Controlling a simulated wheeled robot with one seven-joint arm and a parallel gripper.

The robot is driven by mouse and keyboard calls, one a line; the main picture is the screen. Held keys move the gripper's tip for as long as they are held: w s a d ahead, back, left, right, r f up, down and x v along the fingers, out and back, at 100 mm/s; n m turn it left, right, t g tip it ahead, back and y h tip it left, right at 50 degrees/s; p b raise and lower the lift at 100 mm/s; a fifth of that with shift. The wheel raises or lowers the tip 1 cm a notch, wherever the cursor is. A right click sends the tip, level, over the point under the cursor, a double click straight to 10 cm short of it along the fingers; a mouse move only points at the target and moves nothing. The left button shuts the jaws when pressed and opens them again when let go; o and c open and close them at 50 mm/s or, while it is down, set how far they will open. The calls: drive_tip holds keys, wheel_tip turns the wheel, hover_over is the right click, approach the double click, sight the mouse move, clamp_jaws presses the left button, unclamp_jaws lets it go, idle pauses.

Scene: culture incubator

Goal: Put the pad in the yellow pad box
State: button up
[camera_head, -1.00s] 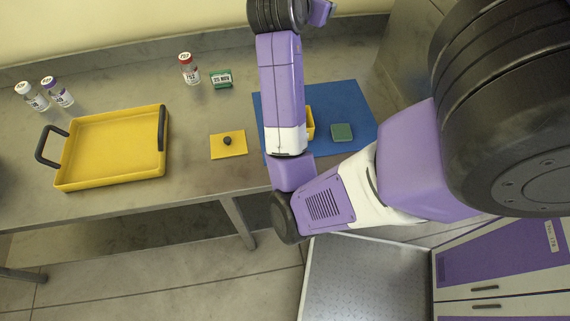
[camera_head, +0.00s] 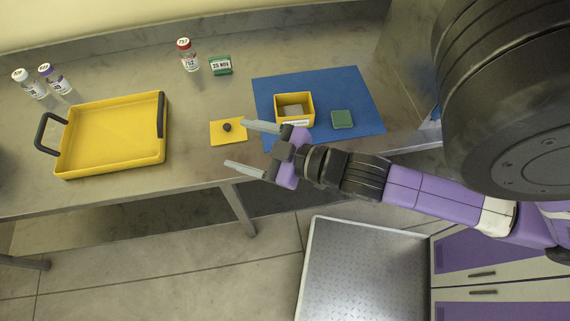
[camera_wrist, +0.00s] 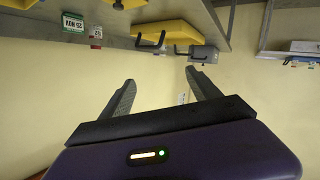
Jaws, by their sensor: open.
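The green square pad (camera_head: 341,119) lies flat on the blue mat, right of the yellow pad box (camera_head: 308,108). The box stands open on the mat, with a white label on its front and something greyish inside that I cannot make out. A flat yellow lid with a black knob (camera_head: 218,137) lies on the bench left of the mat. My gripper (camera_head: 235,143) is open and empty, its fingers pointing left, over the bench's front edge by the lid. In the wrist view its fingers (camera_wrist: 160,78) are spread with nothing between them; neither pad nor box shows there.
A yellow tray (camera_head: 62,160) with black handles is at left. Two vials (camera_head: 36,90) stand behind it. A red-capped vial (camera_head: 190,60) and a green date block (camera_head: 220,65) stand at the back. The blue mat (camera_head: 355,85) has bare room around pad and box.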

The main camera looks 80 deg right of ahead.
drive_tip(key=s+a+r+m+y, duration=0.1)
drive_tip(key=s+a+y, duration=0.2)
drive_tip(key=s+a, duration=0.7)
drive_tip(key=shift+s+a+r, duration=0.2)
drive_tip(key=shift+s+a, duration=0.1)
drive_tip(key=shift+a, duration=0.45)
drive_tip(key=shift+f+b, duration=0.55)
drive_tip(key=shift+f, duration=0.05)
